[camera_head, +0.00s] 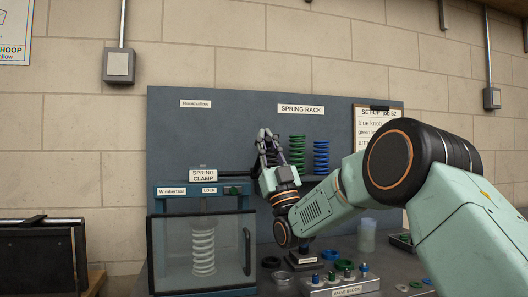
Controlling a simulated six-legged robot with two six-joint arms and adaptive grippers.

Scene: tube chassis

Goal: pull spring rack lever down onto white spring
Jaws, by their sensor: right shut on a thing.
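The white spring (203,250) stands upright behind a clear panel in the cabinet at the left. Above it is the clamp with the sign "SPRING CLAMP" (203,175). A dark lever bar (235,174) runs right from the clamp toward my right gripper. My right gripper (267,140) points up in front of the backboard, with its fingers closed on the lever's end. The fingers hide the part they hold. My left gripper is not in view.
A valve block (342,285) with knobs and a clear cup (367,235) stand on the bench below my arm.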

